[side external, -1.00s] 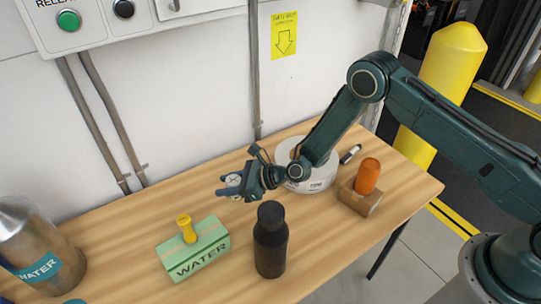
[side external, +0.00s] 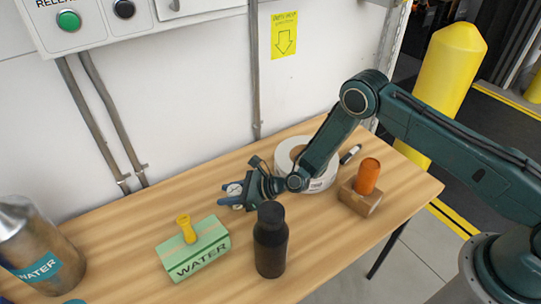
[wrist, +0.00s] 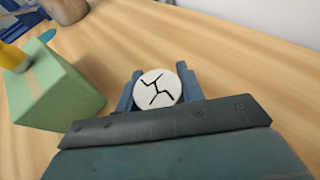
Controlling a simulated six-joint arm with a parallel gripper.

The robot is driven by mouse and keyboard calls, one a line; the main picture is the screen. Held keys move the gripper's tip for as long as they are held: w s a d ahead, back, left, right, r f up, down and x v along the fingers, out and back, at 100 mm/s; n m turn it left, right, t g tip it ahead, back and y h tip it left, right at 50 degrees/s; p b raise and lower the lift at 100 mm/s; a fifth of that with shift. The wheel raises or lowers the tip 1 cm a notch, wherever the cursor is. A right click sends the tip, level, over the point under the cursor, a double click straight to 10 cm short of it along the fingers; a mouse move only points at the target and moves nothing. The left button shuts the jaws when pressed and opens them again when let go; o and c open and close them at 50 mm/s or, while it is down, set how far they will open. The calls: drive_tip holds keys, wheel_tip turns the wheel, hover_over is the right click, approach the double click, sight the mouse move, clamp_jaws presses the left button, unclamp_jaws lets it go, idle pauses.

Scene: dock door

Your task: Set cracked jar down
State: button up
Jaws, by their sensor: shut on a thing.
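The cracked jar shows in the wrist view as a round white top (wrist: 159,88) with a black crack mark on it. My gripper (wrist: 160,90) is shut on it, one blue-grey finger on each side. In the side view my gripper (side external: 233,194) is low over the table, between the green box and the white roll, and the jar's pale top (side external: 234,188) shows between the fingers. The jar's lower body is hidden, so I cannot tell whether it touches the wooden table (side external: 130,225).
A green WATER box (side external: 195,252) with a yellow-handled stamp (side external: 186,228) is close on the left. A black bottle (side external: 270,240) stands in front. A white roll (side external: 318,180), wooden block with orange cylinder (side external: 367,178) and marker (side external: 350,153) are right. A steel WATER container (side external: 38,245) is far left.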

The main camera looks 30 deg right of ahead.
drive_tip(key=o, duration=1.2)
drive_tip(key=shift+o, duration=0.2)
drive_tip(key=shift+r, duration=0.1)
drive_tip(key=shift+v, duration=3.75)
